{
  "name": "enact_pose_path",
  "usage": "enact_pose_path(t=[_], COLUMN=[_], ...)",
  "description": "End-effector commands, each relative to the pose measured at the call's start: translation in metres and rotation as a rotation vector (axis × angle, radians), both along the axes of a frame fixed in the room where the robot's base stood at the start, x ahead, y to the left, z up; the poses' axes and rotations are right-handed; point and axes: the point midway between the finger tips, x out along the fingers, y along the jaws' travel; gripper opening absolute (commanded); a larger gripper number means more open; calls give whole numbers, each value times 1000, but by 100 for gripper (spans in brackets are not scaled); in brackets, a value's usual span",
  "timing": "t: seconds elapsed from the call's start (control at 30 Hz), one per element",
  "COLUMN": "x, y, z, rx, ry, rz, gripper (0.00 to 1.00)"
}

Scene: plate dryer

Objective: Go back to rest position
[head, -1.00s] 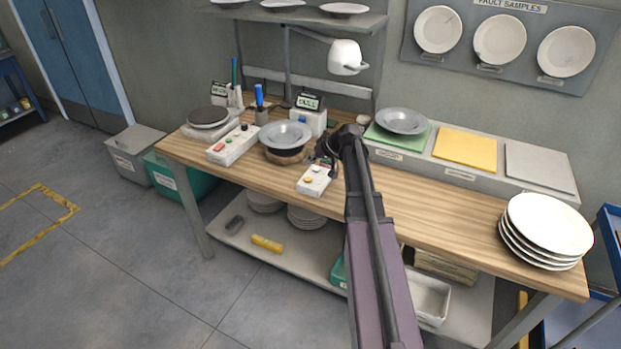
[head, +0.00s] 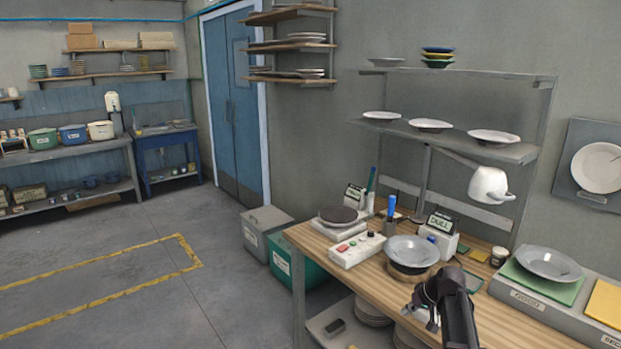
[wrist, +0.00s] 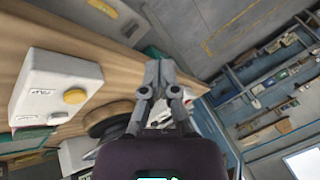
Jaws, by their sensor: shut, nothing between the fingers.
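My gripper (head: 430,316) is at the front edge of the wooden workbench (head: 335,240) in the head view, just in front of the grey plate (head: 411,250) on its round base. In the wrist view my gripper (wrist: 160,72) shows its fingers together, with nothing between them. A white box with a yellow button (wrist: 74,96) is at the left of the wrist view, beside the fingers. Part of the bench front is hidden behind my arm in the head view.
A white control box (head: 357,249) and a dark round disc (head: 338,214) stand on the bench's left part. A second grey plate (head: 549,262) lies on the green pad. A white lamp (head: 489,185) hangs above. The floor (head: 170,310) at left is clear.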

Motion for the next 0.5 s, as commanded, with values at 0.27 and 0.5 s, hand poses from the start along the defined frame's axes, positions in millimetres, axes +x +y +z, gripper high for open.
enact_pose_path(t=[0.27, 0.5], x=[-88, -154], y=[75, 109], z=[-19, -27], rx=[-176, -341], ry=[183, 291], rz=[26, 14], gripper=[0, 0])
